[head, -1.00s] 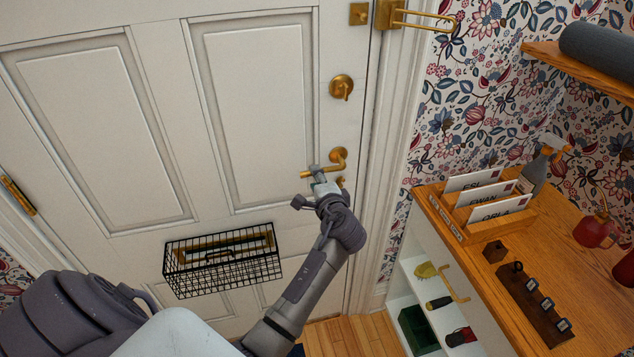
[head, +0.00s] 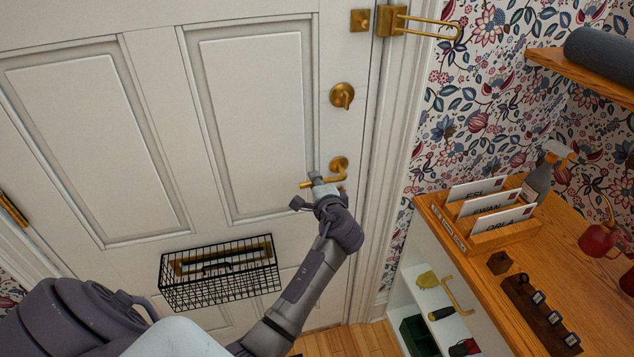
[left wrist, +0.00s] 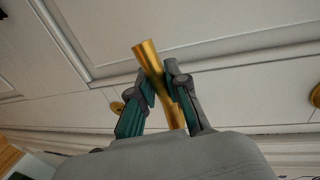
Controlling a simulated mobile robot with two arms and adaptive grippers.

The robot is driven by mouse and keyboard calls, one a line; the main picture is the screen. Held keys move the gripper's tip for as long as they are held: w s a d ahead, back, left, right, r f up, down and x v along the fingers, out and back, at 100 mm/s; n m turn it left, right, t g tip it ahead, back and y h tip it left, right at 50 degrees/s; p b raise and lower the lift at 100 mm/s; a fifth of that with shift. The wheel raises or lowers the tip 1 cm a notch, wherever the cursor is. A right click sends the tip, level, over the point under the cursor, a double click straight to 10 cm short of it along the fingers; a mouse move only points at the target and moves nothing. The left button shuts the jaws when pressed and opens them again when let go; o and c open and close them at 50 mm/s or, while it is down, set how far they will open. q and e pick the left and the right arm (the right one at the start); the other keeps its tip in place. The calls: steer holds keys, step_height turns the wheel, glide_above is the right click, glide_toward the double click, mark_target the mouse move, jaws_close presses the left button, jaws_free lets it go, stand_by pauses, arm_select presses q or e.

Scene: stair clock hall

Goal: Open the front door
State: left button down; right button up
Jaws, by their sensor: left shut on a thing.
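The white panelled front door (head: 155,60) fills the left and middle of the head view and looks shut against its frame. Its brass lever handle (head: 338,168) sits near the right edge, roughly level. My left gripper (head: 316,182) is at the lever's free end. In the left wrist view the brass lever (left wrist: 147,57) runs between the two fingers of my left gripper (left wrist: 162,88), which are shut on it. A brass thumb-turn (head: 342,96) is above the handle. A brass swing-bar latch (head: 400,20) is at the top by the frame. My right gripper is not seen.
A black wire basket (head: 220,285) hangs on the door under the letter slot. At right stands a wooden-topped shelf unit (head: 480,268) with a letter rack (head: 487,240), a spray bottle (head: 540,180) and a key rack (head: 540,312). Floor shows at the bottom.

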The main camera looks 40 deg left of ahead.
arm_select(q)
steer(key=shift+f+n+b, duration=0.3)
steer(key=shift+f+b, duration=0.15)
steer(key=shift+b, duration=0.3)
steer(key=shift+w+d+f+n+t+h+b, duration=0.2)
steer(key=shift+f+n+b, duration=0.65)
steer(key=shift+b, duration=0.75)
steer(key=shift+w+d+f+n+t+h+b, duration=0.15)
steer(key=shift+f+n+t+b, duration=0.3)
steer(key=shift+n+b, duration=0.85)
steer(key=shift+w+d+f+n+t+h+b, duration=0.2)
steer(key=shift+f+n+b, duration=0.55)
steer(key=shift+b, duration=1.15)
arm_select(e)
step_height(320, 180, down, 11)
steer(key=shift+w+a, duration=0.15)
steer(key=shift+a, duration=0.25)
